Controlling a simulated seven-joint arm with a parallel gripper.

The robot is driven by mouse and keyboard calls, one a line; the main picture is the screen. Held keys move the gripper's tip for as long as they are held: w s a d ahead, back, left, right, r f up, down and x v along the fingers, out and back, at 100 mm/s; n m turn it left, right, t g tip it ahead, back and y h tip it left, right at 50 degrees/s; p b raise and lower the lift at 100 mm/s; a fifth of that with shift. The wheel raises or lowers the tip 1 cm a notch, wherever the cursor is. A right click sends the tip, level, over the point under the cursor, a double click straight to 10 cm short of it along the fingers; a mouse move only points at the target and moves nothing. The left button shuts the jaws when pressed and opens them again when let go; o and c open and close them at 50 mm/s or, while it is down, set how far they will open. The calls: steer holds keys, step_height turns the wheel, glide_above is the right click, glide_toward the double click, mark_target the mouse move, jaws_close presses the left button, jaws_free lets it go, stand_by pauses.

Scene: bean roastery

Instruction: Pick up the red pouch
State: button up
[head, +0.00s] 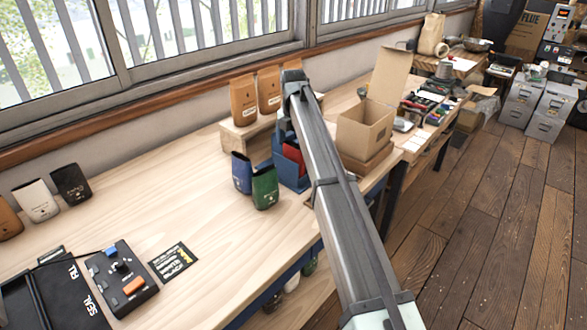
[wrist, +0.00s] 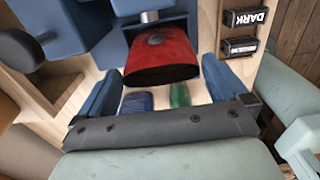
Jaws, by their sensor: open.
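The red pouch (wrist: 163,55) is in the wrist view, upper middle, with a small round dark disc on its face and a dark band along its near edge. It lies between the two blue fingers of my gripper (wrist: 160,78). The fingers are apart, with a visible gap on each side of the pouch, and do not grip it. In the head view only a part of the red pouch (head: 294,156) shows, among blue parts beside my arm. My arm hides most of the gripper there.
A blue pouch (head: 241,172) and a green pouch (head: 264,188) stand close to the left. Brown pouches (head: 243,100) stand on a wooden riser behind. An open cardboard box (head: 365,128) is to the right.

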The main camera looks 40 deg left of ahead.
mark_target(294, 151)
step_height(294, 151, down, 3)
steer(key=shift+f, duration=0.2)
steer(key=shift+c, duration=0.2)
steer(key=shift+r, duration=0.1)
steer(key=c, duration=1)
